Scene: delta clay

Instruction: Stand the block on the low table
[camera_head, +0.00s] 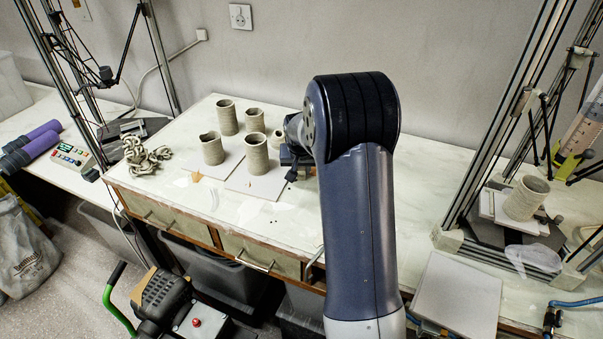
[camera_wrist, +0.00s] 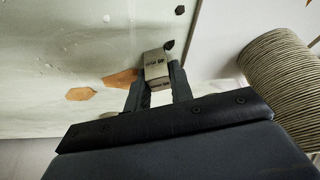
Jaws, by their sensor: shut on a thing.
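In the wrist view, my gripper (camera_wrist: 157,80) is shut on a small grey-beige block (camera_wrist: 156,64) with dark printing on its face. The block sits between the two fingertips, over or on the pale tabletop; I cannot tell whether it touches. In the head view, my gripper (camera_head: 293,165) is low over the white-topped table (camera_head: 170,187), right of the clay cylinders and partly hidden by my arm. I cannot make out the block there.
A ribbed clay cylinder (camera_wrist: 280,75) stands close on the right in the wrist view. Several clay cylinders (camera_head: 256,153) stand on and behind white boards (camera_head: 262,186). A heap of clay coils (camera_head: 146,156) lies at left. The table's front strip is mostly clear.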

